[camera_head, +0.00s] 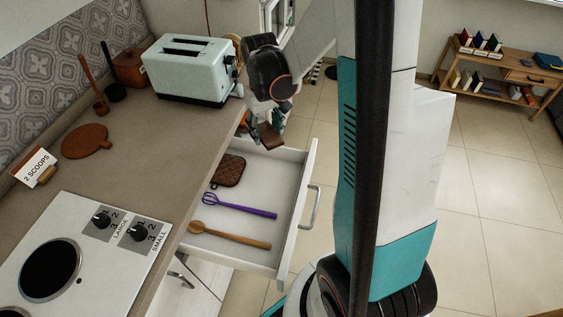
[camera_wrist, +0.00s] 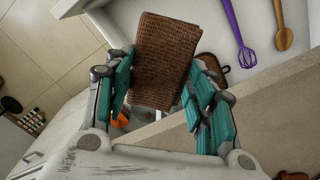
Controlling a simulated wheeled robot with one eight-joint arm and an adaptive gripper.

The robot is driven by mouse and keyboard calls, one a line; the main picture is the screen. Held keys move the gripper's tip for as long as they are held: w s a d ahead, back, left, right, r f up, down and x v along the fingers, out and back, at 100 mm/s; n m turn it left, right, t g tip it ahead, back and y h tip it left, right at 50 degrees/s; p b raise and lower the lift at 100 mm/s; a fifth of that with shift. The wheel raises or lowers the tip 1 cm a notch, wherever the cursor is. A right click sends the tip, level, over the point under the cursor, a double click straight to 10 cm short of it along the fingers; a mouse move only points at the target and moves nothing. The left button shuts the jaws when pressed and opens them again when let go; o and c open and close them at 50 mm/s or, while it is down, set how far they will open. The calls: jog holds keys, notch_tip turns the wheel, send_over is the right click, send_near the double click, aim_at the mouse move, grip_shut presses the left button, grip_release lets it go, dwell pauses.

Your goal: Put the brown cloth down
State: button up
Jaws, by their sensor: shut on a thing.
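The brown cloth (camera_wrist: 165,55) is a folded, woven piece held between the two teal fingers of my gripper (camera_wrist: 165,92) in the wrist view. My gripper is shut on it, and the cloth sticks out past the fingertips. In the head view my gripper (camera_head: 258,128) is over the far end of the open drawer, beside the counter edge. The cloth (camera_head: 270,136) shows there only as a small brown patch, partly hidden by the fingers. Whether it touches the drawer is not clear.
The open white drawer (camera_head: 307,190) holds a brown quilted pad (camera_head: 228,170), a purple whisk (camera_head: 238,206) and a wooden spoon (camera_head: 230,235). A pale toaster (camera_head: 190,75) stands on the counter (camera_head: 150,140) near my gripper. A stove (camera_head: 85,255) is at the front left.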

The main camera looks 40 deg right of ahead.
aim_at(269, 175)
notch_tip(269, 175, down, 20)
jog(key=b, duration=0.7)
jog(key=shift+d+r, duration=0.1)
jog(key=o, duration=1.2)
notch_tip(269, 175, up, 12)
jog(key=p, duration=0.5)
